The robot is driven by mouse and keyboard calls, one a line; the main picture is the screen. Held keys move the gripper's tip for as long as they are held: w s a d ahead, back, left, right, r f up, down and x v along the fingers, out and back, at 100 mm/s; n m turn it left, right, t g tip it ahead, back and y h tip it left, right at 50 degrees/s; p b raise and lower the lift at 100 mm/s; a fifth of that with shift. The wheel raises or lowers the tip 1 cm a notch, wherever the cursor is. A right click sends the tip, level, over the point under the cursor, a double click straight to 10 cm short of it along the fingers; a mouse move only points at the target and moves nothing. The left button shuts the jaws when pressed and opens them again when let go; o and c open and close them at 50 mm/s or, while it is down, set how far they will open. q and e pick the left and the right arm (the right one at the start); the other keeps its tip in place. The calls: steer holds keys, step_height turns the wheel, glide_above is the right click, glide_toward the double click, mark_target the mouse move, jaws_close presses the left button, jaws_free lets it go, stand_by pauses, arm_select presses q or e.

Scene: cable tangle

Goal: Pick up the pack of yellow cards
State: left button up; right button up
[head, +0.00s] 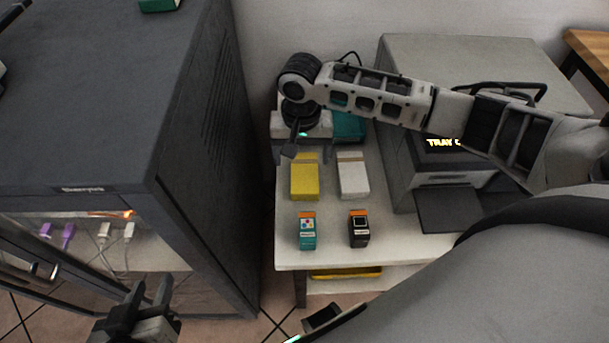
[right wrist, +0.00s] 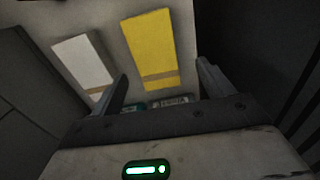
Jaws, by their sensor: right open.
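The yellow card pack (head: 304,180) lies flat on the white table, left of a white pack (head: 353,177). It also shows in the right wrist view (right wrist: 151,50), with the white pack (right wrist: 84,62) to its left. My right gripper (head: 303,152) is over the far end of the yellow pack and hides a little of that end.
A teal and orange box (head: 307,231) and a black and orange box (head: 358,229) stand near the table's front edge (head: 385,258). A grey printer (head: 425,75) stands to the right. A dark cabinet (head: 110,90) with cables inside rises on the left. A teal item (head: 349,126) is behind the packs.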

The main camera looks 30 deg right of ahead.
mark_target(305, 169)
steer(key=f, duration=0.2)
steer(key=f+b, duration=0.1)
steer(key=f, duration=0.1)
steer(key=shift+s+d, duration=0.2)
steer(key=shift+d, duration=0.05)
steer(key=shift+f, duration=0.35)
steer(key=c, duration=1.1)
steer(key=shift+r, duration=0.1)
